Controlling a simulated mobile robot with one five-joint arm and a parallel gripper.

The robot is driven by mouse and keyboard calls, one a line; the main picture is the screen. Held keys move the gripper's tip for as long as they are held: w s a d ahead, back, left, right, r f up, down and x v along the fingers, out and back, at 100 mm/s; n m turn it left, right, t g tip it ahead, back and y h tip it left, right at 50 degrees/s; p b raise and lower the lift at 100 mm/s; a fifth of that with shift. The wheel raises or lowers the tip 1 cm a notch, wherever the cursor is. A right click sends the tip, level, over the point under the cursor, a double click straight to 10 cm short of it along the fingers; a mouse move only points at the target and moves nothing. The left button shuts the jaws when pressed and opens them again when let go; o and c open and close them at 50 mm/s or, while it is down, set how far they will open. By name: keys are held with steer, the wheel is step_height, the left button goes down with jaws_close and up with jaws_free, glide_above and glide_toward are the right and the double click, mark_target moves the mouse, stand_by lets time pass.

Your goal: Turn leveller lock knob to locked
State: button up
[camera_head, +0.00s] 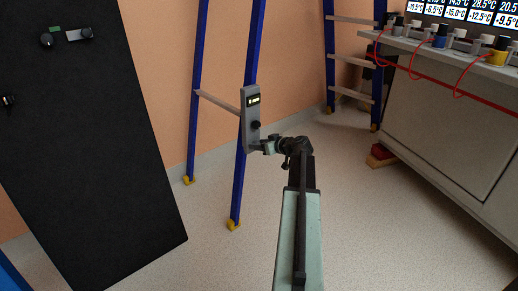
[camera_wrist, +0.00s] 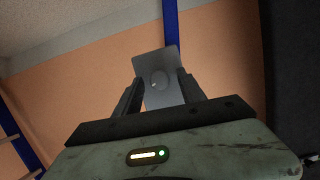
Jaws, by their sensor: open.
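The leveller is a grey box with a small lit display (camera_head: 252,99), fixed on a blue ladder leg in the head view. Its lock knob (camera_head: 256,124) is a small dark round knob low on the box face. My gripper (camera_head: 265,147) is open, just below and right of the knob in the head view.
A large black panel (camera_head: 95,150) with small knobs stands at the left. A second blue ladder (camera_head: 352,60) stands at the back. A grey bench (camera_head: 455,110) with red cables and temperature displays is at the right. A red block (camera_head: 380,156) lies by it. Floor between is clear.

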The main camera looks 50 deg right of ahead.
jaws_close()
steer(key=m+y+b, duration=0.1)
steer(key=m+y, duration=0.1)
steer(key=m, duration=0.1)
steer(key=shift+d, duration=0.15)
jaws_free()
steer(key=shift+s, duration=0.1)
